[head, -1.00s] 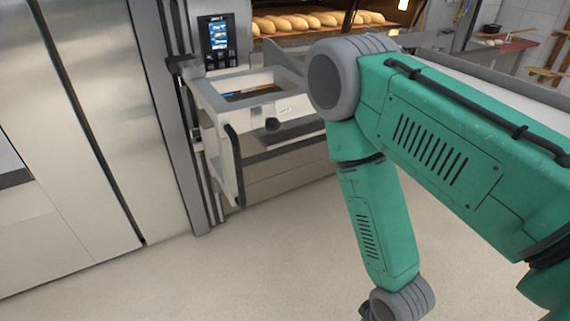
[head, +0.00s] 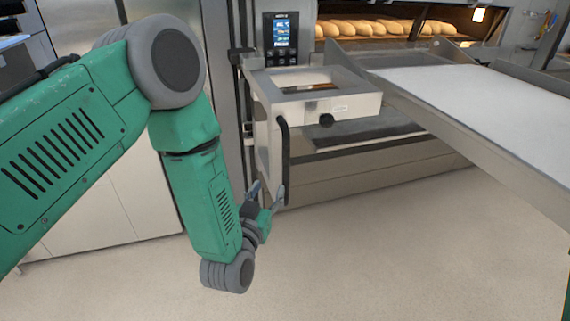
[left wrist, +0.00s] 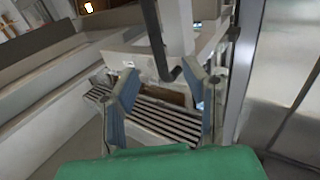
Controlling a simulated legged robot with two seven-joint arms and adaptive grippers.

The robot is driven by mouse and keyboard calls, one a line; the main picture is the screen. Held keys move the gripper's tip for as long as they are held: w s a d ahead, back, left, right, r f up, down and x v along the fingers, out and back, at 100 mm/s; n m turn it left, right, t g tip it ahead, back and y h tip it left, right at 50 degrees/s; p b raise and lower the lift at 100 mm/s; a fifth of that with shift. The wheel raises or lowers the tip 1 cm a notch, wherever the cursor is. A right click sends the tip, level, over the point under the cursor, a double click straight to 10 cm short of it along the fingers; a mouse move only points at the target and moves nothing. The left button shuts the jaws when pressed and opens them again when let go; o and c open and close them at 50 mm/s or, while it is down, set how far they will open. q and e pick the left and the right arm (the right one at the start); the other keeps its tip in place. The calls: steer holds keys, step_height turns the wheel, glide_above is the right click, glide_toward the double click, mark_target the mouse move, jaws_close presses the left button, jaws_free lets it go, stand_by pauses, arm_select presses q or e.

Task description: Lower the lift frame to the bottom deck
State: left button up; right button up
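The pale metal lift frame (head: 350,106) stands raised in front of the deck oven, at about the height just below the open deck. A black upright handle (head: 285,165) hangs on its left front side. My left gripper (head: 269,192) is close to the handle's lower end, fingers pointing up. In the left wrist view my left gripper (left wrist: 165,98) has its two blue-grey fingers spread wide. The handle (left wrist: 157,40) ends near the space between the fingertips, and nothing is clearly gripped. Whether they touch is unclear. My right gripper is out of view.
Loaves (head: 385,28) lie in the lit upper deck. A control panel (head: 283,38) is mounted left of it. A long loader with a white surface (head: 470,100) slopes across the right. Steel cabinet fronts (head: 140,200) stand behind my left arm. The floor (head: 400,260) is clear.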

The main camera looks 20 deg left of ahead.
mark_target(284, 163)
arm_select(q)
steer(key=w, duration=1.2)
steer(key=shift+d+b, duration=0.25)
steer(key=shift+b, duration=0.15)
steer(key=shift+w+a, duration=0.15)
steer(key=shift+w, duration=0.2)
steer(key=shift+d, duration=0.2)
steer(key=shift+c, duration=0.3)
steer(key=shift+d, duration=0.15)
jaws_close()
